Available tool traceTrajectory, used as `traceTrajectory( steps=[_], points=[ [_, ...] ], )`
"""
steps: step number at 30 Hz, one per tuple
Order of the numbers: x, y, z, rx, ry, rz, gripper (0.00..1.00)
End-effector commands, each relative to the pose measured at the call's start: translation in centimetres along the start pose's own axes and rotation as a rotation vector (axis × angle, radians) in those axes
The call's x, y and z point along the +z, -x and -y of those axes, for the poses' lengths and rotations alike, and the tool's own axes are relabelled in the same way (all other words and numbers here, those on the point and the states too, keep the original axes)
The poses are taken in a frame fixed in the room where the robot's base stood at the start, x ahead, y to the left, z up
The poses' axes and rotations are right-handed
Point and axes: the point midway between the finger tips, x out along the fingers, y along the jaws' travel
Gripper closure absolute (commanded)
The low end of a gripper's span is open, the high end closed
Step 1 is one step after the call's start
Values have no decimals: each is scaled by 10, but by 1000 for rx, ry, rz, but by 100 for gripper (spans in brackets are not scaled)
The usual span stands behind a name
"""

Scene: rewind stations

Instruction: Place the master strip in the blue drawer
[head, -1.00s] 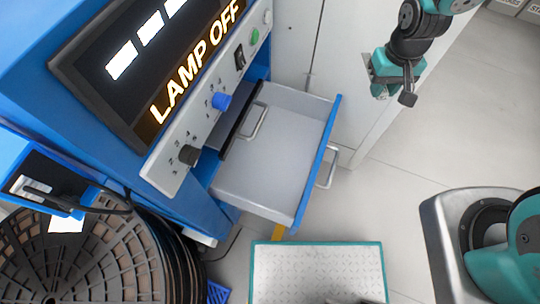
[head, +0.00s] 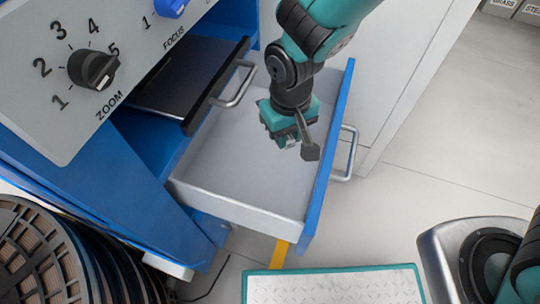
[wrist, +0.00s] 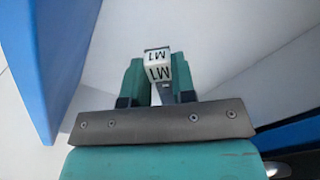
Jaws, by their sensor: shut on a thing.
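The blue drawer (head: 215,198) stands open in the head view, with a blue front panel, a pale grey inside and a metal handle. My gripper (head: 290,140) is above the drawer's inside, pointing down. In the wrist view my gripper (wrist: 152,90) is shut on a small white piece marked M1, the master strip (wrist: 156,66). The strip sticks out past the fingertips, with the drawer's pale floor and walls behind it. In the head view the strip is mostly hidden by the gripper. I cannot tell whether it touches the drawer floor.
A black shelf with a handle (head: 237,88) sits inside the cabinet above the drawer. A control panel with a black zoom knob (head: 93,69) is at the upper left. Film reels (head: 45,250) stand at lower left. A teal-edged metal plate (head: 335,287) lies at the bottom. The drawer looks empty.

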Motion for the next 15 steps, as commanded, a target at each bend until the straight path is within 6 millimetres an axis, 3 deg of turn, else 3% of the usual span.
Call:
traceTrajectory(
  steps=[6,15],
  points=[
    [1,-44,0,1,0,4,98],
    [1,-81,0,1,0,3,98]
  ],
)
